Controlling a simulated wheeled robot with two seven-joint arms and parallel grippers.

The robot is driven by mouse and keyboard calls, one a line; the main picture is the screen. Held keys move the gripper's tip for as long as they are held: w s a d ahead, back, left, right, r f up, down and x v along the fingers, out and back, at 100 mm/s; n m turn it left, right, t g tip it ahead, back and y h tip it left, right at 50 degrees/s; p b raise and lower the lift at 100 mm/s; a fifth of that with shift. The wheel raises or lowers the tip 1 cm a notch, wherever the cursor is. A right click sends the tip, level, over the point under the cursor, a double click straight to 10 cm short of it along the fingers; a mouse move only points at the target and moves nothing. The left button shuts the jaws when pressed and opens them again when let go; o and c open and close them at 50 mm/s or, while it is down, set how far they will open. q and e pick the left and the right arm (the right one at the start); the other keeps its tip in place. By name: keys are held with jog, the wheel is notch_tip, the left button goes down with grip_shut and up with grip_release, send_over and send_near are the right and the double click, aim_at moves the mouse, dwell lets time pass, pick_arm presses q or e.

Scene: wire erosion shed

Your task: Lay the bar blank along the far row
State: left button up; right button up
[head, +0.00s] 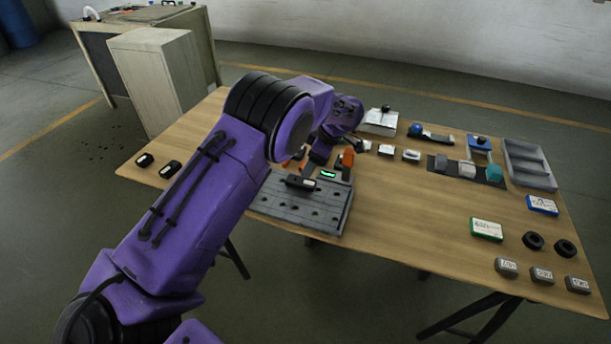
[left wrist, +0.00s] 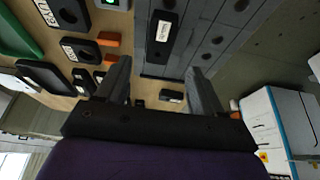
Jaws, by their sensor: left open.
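A dark bar with a white label, which looks like the bar blank (head: 300,184), lies on the grey plate with rows of holes (head: 318,217). In the left wrist view the bar (left wrist: 163,27) lies lengthwise on the plate (left wrist: 205,48), ahead of my fingers. My left gripper (head: 322,168) is over the plate's back edge. In the left wrist view my left gripper (left wrist: 160,82) is open, with its two grey fingers apart and nothing held between them. The forearm hides part of the plate's left side. My right gripper is not in view.
A small green-lit display (head: 328,174) is close by the gripper. Orange pieces (head: 348,157) stand behind the plate. Two black parts (head: 170,169) lie at left. A grey tray (head: 530,165) and several labelled blocks are at right. Bare wooden table (head: 415,225) lies right of the plate.

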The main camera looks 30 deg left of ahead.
pick_arm(q)
jog(key=v, duration=0.4)
jog(key=shift+d+r, duration=0.1)
jog(key=shift+r, duration=0.2)
